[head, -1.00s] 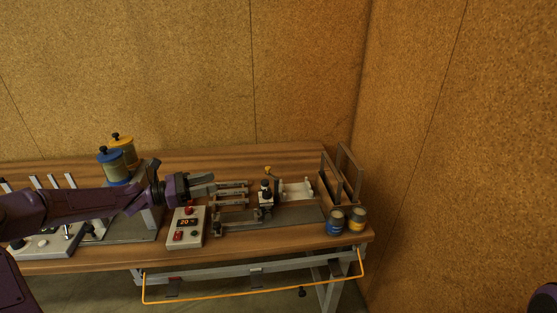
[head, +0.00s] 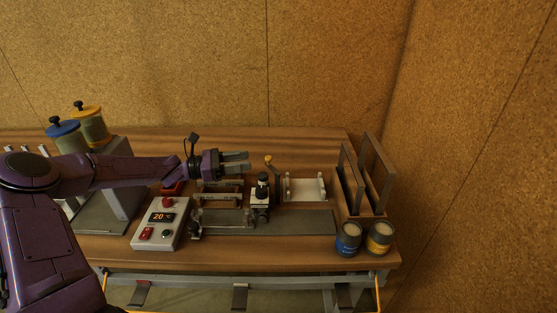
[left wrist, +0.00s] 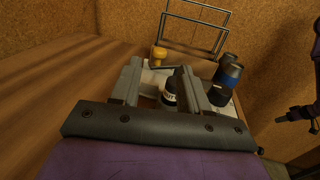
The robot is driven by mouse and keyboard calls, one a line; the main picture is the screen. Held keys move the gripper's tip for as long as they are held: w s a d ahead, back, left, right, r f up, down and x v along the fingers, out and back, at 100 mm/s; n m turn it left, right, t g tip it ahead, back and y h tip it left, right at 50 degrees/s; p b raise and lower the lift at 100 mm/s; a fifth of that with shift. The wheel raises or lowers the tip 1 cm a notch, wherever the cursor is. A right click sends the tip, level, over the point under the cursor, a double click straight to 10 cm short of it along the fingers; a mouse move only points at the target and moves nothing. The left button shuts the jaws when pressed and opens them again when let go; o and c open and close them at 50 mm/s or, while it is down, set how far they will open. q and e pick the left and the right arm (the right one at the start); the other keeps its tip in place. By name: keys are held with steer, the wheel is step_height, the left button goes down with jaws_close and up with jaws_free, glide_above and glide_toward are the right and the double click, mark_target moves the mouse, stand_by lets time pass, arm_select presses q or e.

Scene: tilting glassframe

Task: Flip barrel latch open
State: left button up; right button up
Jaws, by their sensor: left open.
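A small fixture with a black knob on top and a white block below (head: 260,198) stands on the bench's metal plate; I take it to be the barrel latch, though I cannot be sure. A lever with a yellow knob (head: 269,159) stands just behind it. My left gripper (head: 248,161) is open and empty, to the left of and above the fixture, pointing right. In the left wrist view, the black-and-white knob (left wrist: 169,97) shows between the two grey fingers, apart from them, and the yellow knob (left wrist: 158,53) lies beyond. A dark part at the right edge, probably my right gripper (left wrist: 285,118), is unclear.
A control box (head: 160,222) stands left of the plate. Two cans, blue (head: 348,240) and yellow (head: 380,240), stand at the front right, before upright grey frames (head: 377,170). Lidded jars (head: 90,125) stand at the back left. Cork walls close the back and right.

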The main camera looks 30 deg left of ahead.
arm_select(q)
steer(key=x, duration=1)
jaws_close()
